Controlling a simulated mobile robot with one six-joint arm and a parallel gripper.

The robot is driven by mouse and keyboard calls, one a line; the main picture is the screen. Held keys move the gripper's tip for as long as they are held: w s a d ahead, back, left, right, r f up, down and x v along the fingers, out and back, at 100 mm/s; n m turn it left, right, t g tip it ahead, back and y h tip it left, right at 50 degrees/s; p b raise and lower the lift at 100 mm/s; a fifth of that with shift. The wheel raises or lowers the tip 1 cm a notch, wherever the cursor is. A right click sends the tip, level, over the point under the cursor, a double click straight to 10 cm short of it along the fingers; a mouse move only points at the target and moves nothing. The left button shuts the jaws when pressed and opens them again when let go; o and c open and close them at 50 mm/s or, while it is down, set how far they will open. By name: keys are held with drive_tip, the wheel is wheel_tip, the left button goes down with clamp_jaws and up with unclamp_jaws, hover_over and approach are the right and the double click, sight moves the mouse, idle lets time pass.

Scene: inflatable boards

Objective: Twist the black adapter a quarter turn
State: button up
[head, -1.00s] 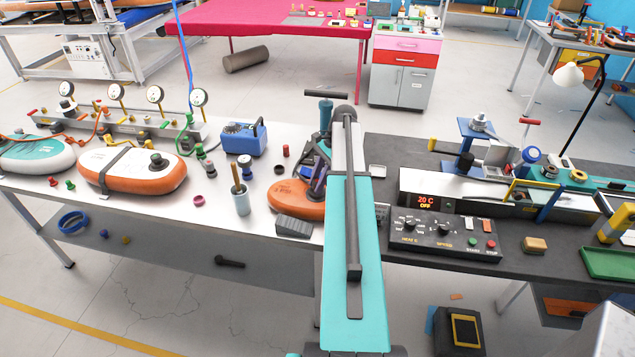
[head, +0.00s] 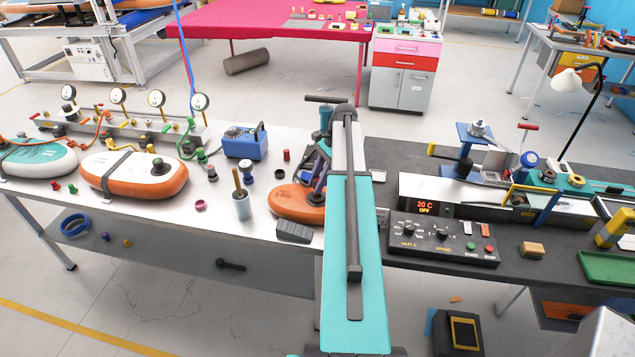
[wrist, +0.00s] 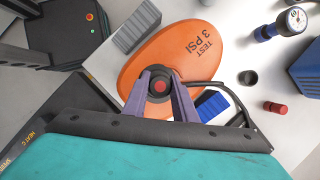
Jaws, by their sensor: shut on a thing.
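The orange board marked TEST 3 PSI (wrist: 200,45) lies flat on the white bench; it also shows in the head view (head: 290,204), partly behind my arm. The black adapter (wrist: 159,86), round with a red centre, sits on the board in the wrist view. My gripper (wrist: 160,84) points down at it, with its two purple-grey fingers on either side, shut on the adapter. In the head view my gripper (head: 318,186) is over the board, and the adapter is hidden by the fingers and arm.
A grey wedge block (head: 294,231) lies at the board's near edge. A small black cup (wrist: 248,77), a red plug (wrist: 275,108) and a blue box (head: 245,141) stand close by. A grey cup with sticks (head: 242,205) is to the left, the control box (head: 443,238) to the right.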

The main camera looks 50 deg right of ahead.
sight(317, 180)
drive_tip(key=shift+r, duration=0.5)
drive_tip(key=shift+r+p, duration=1.15)
drive_tip(key=shift+r, duration=0.8)
drive_tip(key=shift+a, duration=0.1)
